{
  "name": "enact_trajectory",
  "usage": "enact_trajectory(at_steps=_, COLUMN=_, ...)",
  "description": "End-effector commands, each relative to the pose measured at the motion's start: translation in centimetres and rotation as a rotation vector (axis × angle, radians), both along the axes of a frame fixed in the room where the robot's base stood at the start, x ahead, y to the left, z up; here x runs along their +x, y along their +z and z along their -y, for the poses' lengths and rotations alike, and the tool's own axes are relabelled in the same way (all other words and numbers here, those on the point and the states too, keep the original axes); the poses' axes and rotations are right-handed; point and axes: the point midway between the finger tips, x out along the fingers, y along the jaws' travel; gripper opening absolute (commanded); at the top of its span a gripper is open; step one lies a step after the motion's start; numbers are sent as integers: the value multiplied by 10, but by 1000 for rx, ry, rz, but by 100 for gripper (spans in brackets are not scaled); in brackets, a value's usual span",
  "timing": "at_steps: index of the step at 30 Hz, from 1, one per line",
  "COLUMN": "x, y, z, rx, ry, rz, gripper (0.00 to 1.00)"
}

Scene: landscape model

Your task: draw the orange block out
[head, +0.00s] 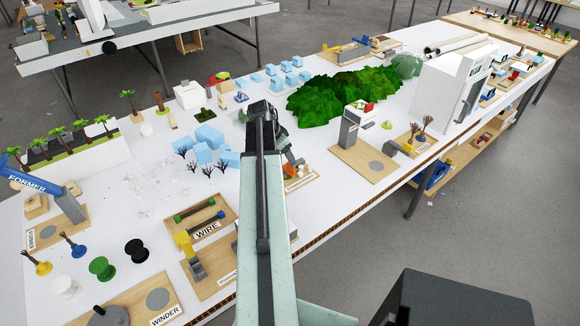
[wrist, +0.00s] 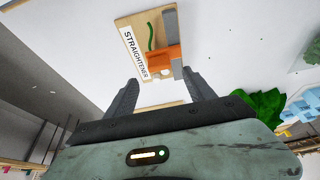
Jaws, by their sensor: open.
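In the wrist view the orange block (wrist: 134,61) sits on a wooden board labelled STRAIGHTENER (wrist: 126,30), against a grey upright bar (wrist: 171,25). A curved green wire piece (wrist: 151,37) and a small white round part (wrist: 166,72) are beside it. My gripper (wrist: 160,78) is open, its two dark fingers apart on either side of the block's end of the board, with nothing visible between them in their grip. I cannot tell the remaining depth to the block. In the head view my arm covers much of this board (head: 302,182).
Green bushes (head: 340,95) and a board with a grey post (head: 365,160) stand to the right. The WIRE tray (head: 205,228) and pale blue blocks (head: 208,137) are to the left. The white tabletop (head: 130,185) has some bare room. The table's front edge is near.

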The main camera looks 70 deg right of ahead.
Motion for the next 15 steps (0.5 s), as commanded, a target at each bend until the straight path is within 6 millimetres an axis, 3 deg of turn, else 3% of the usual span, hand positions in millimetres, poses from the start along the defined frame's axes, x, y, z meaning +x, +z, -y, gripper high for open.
enact_trajectory(at_steps=9, x=-9, y=-55, z=16, rx=1, ry=2, rz=0, gripper=63)
enact_trajectory(at_steps=15, x=-14, y=-71, z=23, rx=1, ry=3, rz=0, gripper=63)
